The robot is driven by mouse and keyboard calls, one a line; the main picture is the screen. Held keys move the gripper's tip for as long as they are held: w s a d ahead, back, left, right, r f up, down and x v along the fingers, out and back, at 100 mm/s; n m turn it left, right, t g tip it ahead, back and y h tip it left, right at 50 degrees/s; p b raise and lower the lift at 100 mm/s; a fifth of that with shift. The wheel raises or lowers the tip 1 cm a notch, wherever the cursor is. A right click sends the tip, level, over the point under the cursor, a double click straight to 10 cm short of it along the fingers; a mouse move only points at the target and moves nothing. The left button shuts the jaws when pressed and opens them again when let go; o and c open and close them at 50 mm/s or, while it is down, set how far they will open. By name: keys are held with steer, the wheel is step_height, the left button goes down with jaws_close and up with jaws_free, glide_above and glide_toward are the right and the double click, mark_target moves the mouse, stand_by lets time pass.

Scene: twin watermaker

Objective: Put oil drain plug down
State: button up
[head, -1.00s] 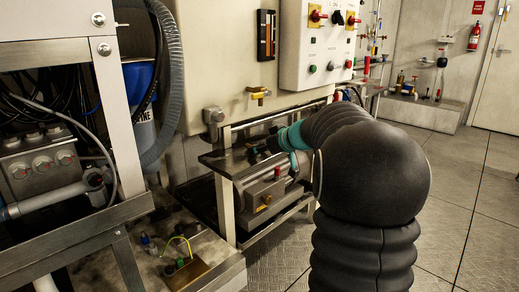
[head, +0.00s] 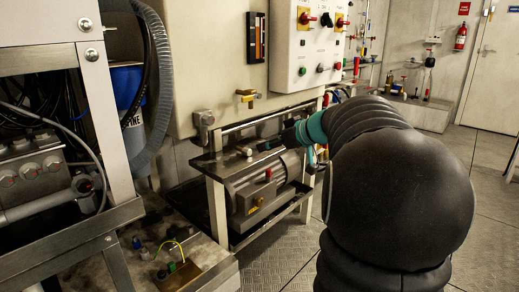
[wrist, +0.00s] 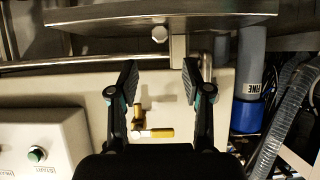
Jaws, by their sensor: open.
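A small pale plug (head: 245,151), which looks like the oil drain plug, rests on the dark metal shelf (head: 208,160) above the pump unit. In the wrist view the plug (wrist: 159,33) shows near the edge of the shelf (wrist: 230,17), ahead of my fingertips and apart from them. My gripper (wrist: 160,72) is open, with nothing between its two fingers. In the head view my gripper (head: 268,145) is at the right of the plug, over the shelf, partly hidden by my arm.
A grey pump unit (head: 258,193) sits below the shelf. A brass valve (head: 246,95) sticks out of the cabinet above it. A control box (head: 310,55) with switches hangs at the upper right. Pipework and a metal frame (head: 105,110) stand at left. Floor at the right is open.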

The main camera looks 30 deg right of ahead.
steer(key=shift+v, duration=1.4)
steer(key=s+a+f+m+g, duration=0.1)
steer(key=s+a+f+g, duration=0.15)
steer(key=s+a, duration=0.5)
steer(key=s+a+f+g, duration=0.2)
steer(key=s+a+f, duration=0.15)
steer(key=a, duration=0.65)
steer(key=s+a+f+m+h, duration=0.1)
steer(key=s+f, duration=0.3)
steer(key=s, duration=0.4)
steer(key=s+a+f+m+g+h, duration=0.1)
steer(key=s+a+f+m+h, duration=0.1)
steer(key=s+f, duration=0.3)
steer(key=s+a+h, duration=0.1)
steer(key=s, duration=0.2)
steer(key=shift+s+a, duration=0.3)
steer(key=shift+a, duration=0.1)
